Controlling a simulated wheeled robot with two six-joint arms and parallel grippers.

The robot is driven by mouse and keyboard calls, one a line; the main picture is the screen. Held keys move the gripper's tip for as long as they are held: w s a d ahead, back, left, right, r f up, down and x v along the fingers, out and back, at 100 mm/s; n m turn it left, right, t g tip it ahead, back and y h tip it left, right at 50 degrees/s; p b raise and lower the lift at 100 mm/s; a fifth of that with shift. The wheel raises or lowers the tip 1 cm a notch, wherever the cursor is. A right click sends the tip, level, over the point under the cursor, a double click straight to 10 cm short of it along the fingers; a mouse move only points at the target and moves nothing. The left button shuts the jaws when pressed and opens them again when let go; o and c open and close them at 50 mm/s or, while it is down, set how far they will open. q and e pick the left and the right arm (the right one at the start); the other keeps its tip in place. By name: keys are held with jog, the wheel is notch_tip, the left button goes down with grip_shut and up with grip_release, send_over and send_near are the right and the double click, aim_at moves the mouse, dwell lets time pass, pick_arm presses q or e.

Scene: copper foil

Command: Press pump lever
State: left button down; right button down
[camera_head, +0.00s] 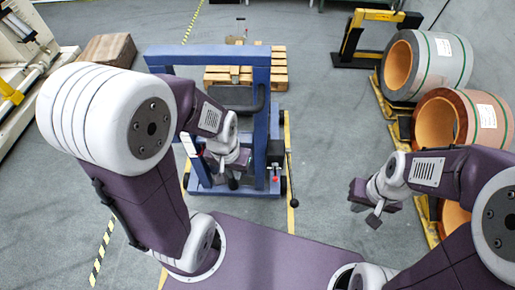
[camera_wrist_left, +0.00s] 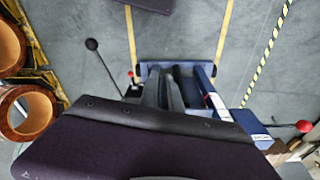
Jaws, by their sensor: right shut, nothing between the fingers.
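The pump lever appears to be the thin dark rod with a black ball end (camera_head: 294,203) on the right side of the blue frame (camera_head: 262,130). In the left wrist view the black-balled lever (camera_wrist_left: 92,44) stands out to the left of the fingers. My left gripper (camera_head: 229,170) hangs within the lower part of the frame, left of the lever and apart from it. Its fingers (camera_wrist_left: 163,88) show close together in the wrist view, but whether they meet is unclear. My right gripper (camera_head: 376,217) is shut and empty, right of the lever over open floor.
A small red knob (camera_head: 276,180) sits just left of the lever. A red ball handle (camera_wrist_left: 304,126) shows at the right in the wrist view. Metal coils (camera_head: 428,65) stand on the right, and a wooden pallet (camera_head: 270,75) lies behind the frame. Floor right of the lever is clear.

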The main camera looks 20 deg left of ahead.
pick_arm(q)
jog(key=w+d+r+m+g+h, duration=0.2)
jog(key=w+d+r+m+h, duration=0.1)
jog(key=w+d+m, duration=0.65)
jog(key=d+f+m+g+h, duration=0.1)
jog(key=d+f+m+g, duration=0.1)
jog(key=d+f+m, duration=0.3)
jog(key=d, duration=0.3)
jog(key=shift+w+f, duration=0.2)
jog(key=shift+f, duration=0.1)
